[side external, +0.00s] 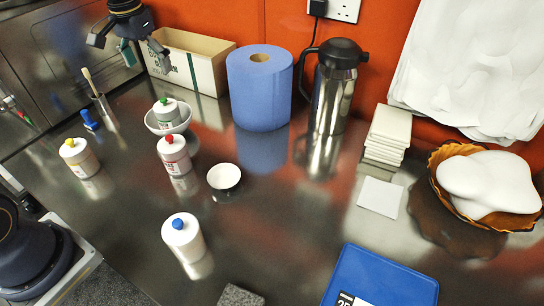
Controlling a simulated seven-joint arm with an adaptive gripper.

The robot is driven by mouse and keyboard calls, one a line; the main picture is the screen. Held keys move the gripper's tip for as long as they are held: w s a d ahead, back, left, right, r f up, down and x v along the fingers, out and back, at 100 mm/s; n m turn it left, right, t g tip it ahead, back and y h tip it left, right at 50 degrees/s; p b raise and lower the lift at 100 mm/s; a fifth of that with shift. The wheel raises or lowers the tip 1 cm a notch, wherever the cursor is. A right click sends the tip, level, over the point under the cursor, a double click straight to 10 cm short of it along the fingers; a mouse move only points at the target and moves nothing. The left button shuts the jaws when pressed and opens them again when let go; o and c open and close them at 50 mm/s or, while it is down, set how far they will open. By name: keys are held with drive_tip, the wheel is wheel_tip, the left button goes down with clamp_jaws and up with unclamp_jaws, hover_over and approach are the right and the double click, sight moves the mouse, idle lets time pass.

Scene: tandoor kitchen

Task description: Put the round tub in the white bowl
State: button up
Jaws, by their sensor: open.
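A small round tub (224,177), pale on top with a dark lower side, stands on the steel counter near the middle. A white bowl (154,126) stands farther back and to the left. A bottle with a green cap (166,107) appears to stand in this bowl, and it hides part of the inside. My gripper (130,54) is at the upper left, above and behind the bowl. Its fingers are spread wide, with no object visibly held. It is well apart from the tub.
Bottles with red (174,155), yellow (80,158) and blue (183,238) caps stand around the tub and bowl. A blue paper roll (260,90), steel flask (333,95) and open carton (190,65) line the back. A blue box (385,278) lies front right.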

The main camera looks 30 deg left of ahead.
drive_tip(key=s+d+r+m+t, duration=0.1)
drive_tip(key=s+d, duration=0.4)
drive_tip(key=s, duration=0.5)
drive_tip(key=s+d+r+m+t, duration=0.1)
drive_tip(key=s+d+r+t, duration=0.2)
drive_tip(key=s, duration=0.8)
drive_tip(key=shift+d+h, duration=0.3)
drive_tip(key=shift+d, duration=0.8)
